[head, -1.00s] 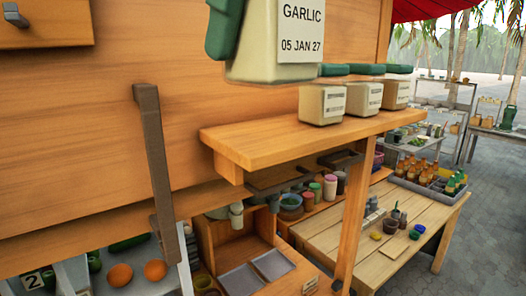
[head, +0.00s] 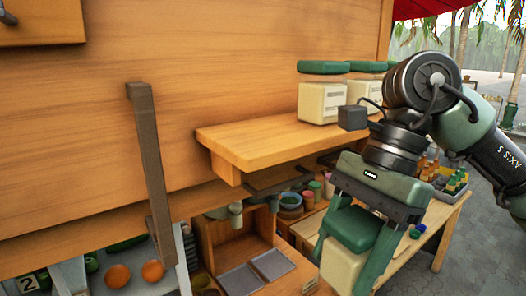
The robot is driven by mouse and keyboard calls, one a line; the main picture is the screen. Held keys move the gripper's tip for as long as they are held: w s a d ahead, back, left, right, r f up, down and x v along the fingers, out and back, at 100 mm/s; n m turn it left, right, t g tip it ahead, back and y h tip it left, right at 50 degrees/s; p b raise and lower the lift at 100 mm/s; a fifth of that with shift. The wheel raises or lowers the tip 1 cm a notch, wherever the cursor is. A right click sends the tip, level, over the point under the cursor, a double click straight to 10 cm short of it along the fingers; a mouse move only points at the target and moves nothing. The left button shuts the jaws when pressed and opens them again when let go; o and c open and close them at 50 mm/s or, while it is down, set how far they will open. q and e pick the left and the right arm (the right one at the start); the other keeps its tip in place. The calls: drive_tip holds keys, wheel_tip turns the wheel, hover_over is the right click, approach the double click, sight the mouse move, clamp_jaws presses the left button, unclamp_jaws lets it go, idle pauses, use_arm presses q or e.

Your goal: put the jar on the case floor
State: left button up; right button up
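My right gripper (head: 357,243) reaches down from the right, its fingers on either side of a jar with a green lid (head: 354,229) and a cream body (head: 342,268). The gripper is shut on the jar, which is tilted and held in the air in front of the low wooden table. No label shows on its visible side. An open wooden case (head: 206,243) stands at lower middle, left of the held jar, with grey plates on its floor (head: 240,250). My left gripper is not in view.
A wooden shelf (head: 240,140) above the case bears several similar green-lidded jars (head: 321,103). A dark upright bar (head: 150,165) stands at left. Oranges (head: 118,276) lie in a tray at lower left. Bottles (head: 455,182) stand in a crate at right.

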drive_tip(key=d+f+n+h+b, duration=0.1)
drive_tip(key=f+n+b, duration=0.3)
drive_tip(key=f, duration=0.7)
drive_tip(key=w+d+f+n+g+h+b, duration=0.1)
drive_tip(key=d+f+n+b, duration=0.3)
drive_tip(key=f, duration=0.8)
drive_tip(key=w+d+f+n+g+h+b, duration=0.1)
drive_tip(key=f+b, duration=0.5)
drive_tip(key=f, duration=0.6)
drive_tip(key=d+n+h, duration=0.1)
drive_tip(key=d+n, duration=0.1)
drive_tip(key=n, duration=0.1)
drive_tip(key=shift+d, duration=0.15)
